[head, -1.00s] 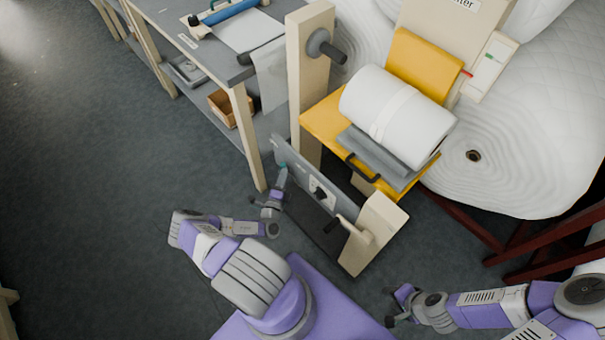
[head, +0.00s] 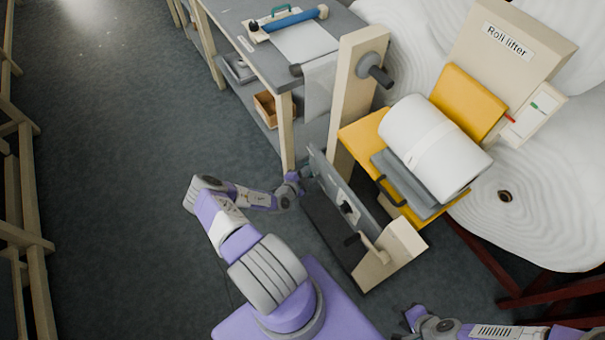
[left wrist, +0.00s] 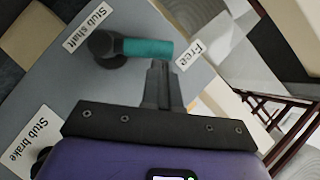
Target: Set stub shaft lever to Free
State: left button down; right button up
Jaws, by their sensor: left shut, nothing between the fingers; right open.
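The stub shaft lever shows in the left wrist view, with a dark round hub (left wrist: 104,46) and a teal handle (left wrist: 148,48). The handle points right, its end beside the "Free" label (left wrist: 189,53). The "Stub shaft" label (left wrist: 88,28) is at the hub's upper left. My left gripper (left wrist: 160,66) is shut and empty, its fingertips just below the handle; I cannot tell whether they touch it. In the head view my left gripper (head: 303,176) is at the left end of the grey panel (head: 335,186), and the lever cannot be made out. My right gripper (head: 412,316) is open at the bottom, away from the panel.
The "Stub brake" label (left wrist: 27,140) is at the wrist view's lower left. A white roll (head: 430,145) lies on the yellow roll lifter (head: 360,133). A wooden post (head: 357,95) and a grey workbench (head: 262,62) stand behind the panel. The floor at left is clear.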

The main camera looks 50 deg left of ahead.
pick_arm(q)
jog(key=shift+a+f, duration=0.1)
jog(key=shift+a, duration=0.1)
dwell(0.3)
dwell(0.3)
jog(key=w+d+r+p+v, duration=0.1)
jog(key=p+v, duration=0.4)
jog(key=v, duration=0.7)
jog(key=shift+s+d+r+p, duration=0.2)
jog(key=shift+d+r+p, duration=0.25)
jog(key=shift+r, duration=0.1)
